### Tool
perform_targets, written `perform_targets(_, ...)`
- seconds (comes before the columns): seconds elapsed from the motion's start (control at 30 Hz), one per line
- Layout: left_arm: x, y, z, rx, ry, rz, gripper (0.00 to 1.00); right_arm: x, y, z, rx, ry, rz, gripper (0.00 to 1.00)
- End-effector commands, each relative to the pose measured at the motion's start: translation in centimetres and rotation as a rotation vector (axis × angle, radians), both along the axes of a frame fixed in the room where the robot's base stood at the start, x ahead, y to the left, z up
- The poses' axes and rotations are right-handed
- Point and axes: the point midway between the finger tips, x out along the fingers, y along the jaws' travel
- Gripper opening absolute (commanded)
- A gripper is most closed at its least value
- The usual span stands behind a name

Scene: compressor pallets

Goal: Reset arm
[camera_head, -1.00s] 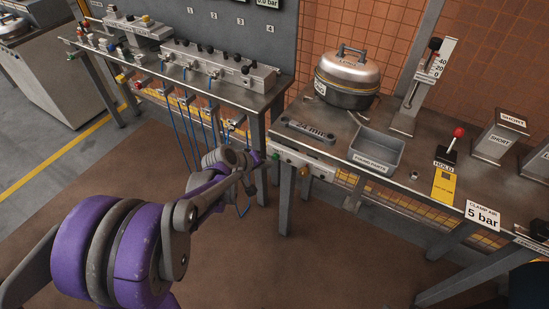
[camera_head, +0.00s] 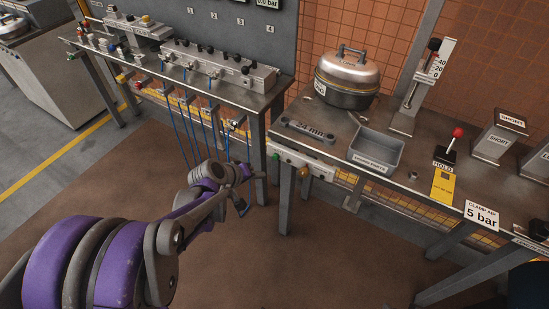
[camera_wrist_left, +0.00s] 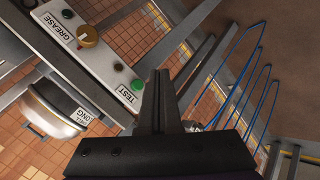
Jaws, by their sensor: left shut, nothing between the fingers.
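My left arm (camera_head: 160,250), with purple and grey links, comes in from the lower left of the head view. Its gripper (camera_head: 260,174) is small there and sits just left of and below the green button on the bench front. In the left wrist view the dark fingers (camera_wrist_left: 161,85) are together, with nothing between them. They appear close beside the green TEST button (camera_wrist_left: 137,85), apart from it as far as I can tell. My right gripper does not show.
The front panel carries an orange GREASE knob (camera_head: 303,172). Blue hoses (camera_head: 196,130) hang under the left bench (camera_head: 262,100), behind the gripper. A metal pot (camera_head: 345,80), a grey tray (camera_head: 376,150) and a red-knobbed lever (camera_head: 452,146) stand on the right bench. Open floor lies in front.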

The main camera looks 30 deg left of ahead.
Motion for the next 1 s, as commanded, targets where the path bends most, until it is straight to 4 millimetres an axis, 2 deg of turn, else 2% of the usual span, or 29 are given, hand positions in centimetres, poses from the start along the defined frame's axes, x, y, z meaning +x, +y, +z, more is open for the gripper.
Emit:
perform_targets(0.67,-0.1,-0.3,0.3,0.006,0.003,-0.006,0.00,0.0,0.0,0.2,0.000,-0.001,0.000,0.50)
perform_targets(0.77,-1.1,-1.7,1.7,0.037,0.019,-0.046,0.00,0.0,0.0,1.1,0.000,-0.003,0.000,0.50)
perform_targets(0.83,-2.5,-3.4,3.4,0.083,0.042,-0.096,0.00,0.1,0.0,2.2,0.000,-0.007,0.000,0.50)
perform_targets(1.0,-8.1,-8.0,8.1,0.254,0.110,-0.271,0.00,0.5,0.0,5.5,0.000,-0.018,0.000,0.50)
